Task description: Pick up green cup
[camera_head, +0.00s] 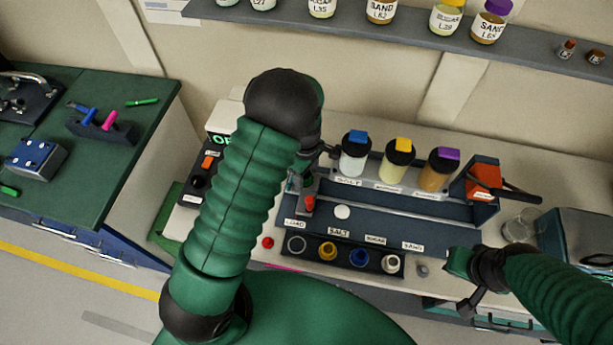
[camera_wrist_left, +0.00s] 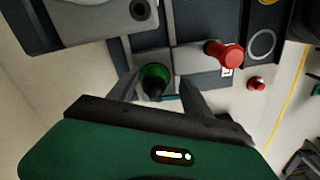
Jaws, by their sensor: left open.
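A green cup (camera_wrist_left: 155,76) with a dark middle shows in the left wrist view, between the two dark fingers of my left gripper (camera_wrist_left: 158,88). The fingers stand apart on either side of it; I cannot tell whether they touch it. In the head view my left arm covers most of this gripper, and the cup cannot be made out clearly there. My right gripper (camera_head: 463,268) is at the lower right of the head view, near the bench's front edge, away from the cup; its jaws are not clear.
A red-topped knob (camera_head: 309,203) stands close to my left gripper, and a red button (camera_head: 267,242) lies nearer the front. Behind are jars with blue (camera_head: 355,152), yellow (camera_head: 398,160) and purple (camera_head: 440,168) tops. A glass beaker (camera_head: 520,226) stands right.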

